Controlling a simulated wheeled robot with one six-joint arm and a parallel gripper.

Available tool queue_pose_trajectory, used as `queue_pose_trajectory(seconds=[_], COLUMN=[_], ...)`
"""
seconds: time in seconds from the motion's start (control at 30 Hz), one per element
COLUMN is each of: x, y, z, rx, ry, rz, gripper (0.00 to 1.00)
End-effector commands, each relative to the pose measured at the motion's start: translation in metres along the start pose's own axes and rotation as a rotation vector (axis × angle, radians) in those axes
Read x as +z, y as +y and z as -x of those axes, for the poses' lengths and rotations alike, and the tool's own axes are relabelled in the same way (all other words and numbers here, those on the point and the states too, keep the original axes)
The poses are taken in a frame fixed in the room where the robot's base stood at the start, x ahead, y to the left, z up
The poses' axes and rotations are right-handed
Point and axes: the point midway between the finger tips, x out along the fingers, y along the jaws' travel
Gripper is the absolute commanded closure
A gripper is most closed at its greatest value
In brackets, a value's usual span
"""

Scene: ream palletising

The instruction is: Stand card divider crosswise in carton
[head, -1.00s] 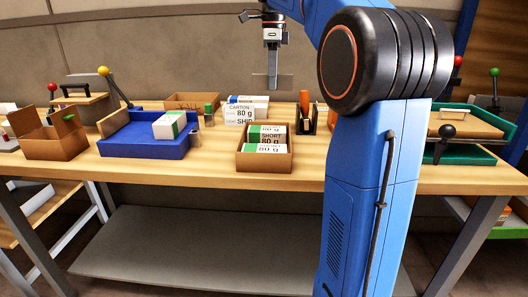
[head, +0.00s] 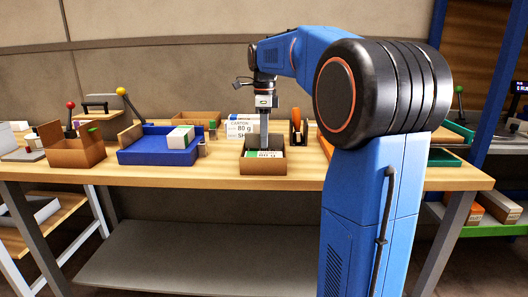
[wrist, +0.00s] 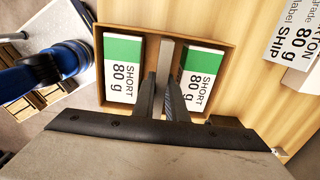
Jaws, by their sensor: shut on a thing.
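The open brown carton (head: 262,168) stands on the table and holds a front ream (head: 266,154) with a green-and-white label. The wrist view shows this carton (wrist: 233,60) with two SHORT 80 g reams, a left one (wrist: 122,75) and a right one (wrist: 200,80), with a gap between them. My gripper (head: 264,128) points down over the carton and is shut on the grey card divider (head: 250,141). The divider stands upright in the gap, between the reams; it shows as a thin strip in the wrist view (wrist: 168,60). Its lower edge is hidden.
A CARTON 80 g SHIP pack (head: 240,127) stands just behind the carton. A tape dispenser (head: 297,125) is behind right. Bare table lies left of the carton.

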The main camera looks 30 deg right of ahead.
Motion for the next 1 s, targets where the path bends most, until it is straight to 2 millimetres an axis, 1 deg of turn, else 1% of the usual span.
queue_pose_trajectory(seconds=[0.17,0.3,0.4,0.77,0.8,0.87,0.9,1.0], x=[0.0,0.0,0.0,0.0,0.0,0.0,0.0,0.0], y=[0.0,0.0,0.0,0.0,0.0,0.0,0.0,0.0], z=[-0.012,-0.032,-0.041,-0.045,-0.046,-0.045,-0.045,-0.045], rx=[0.001,0.002,0.001,0.001,0.0,0.0,0.0,0.0], ry=[0.0,0.001,0.0,0.0,0.0,0.0,0.0,0.0], rz=[0.0,0.0,0.0,0.0,0.0,0.0,0.0,0.0], gripper=[1.0,1.0,1.0,1.0,0.86,0.71,0.69,0.69])
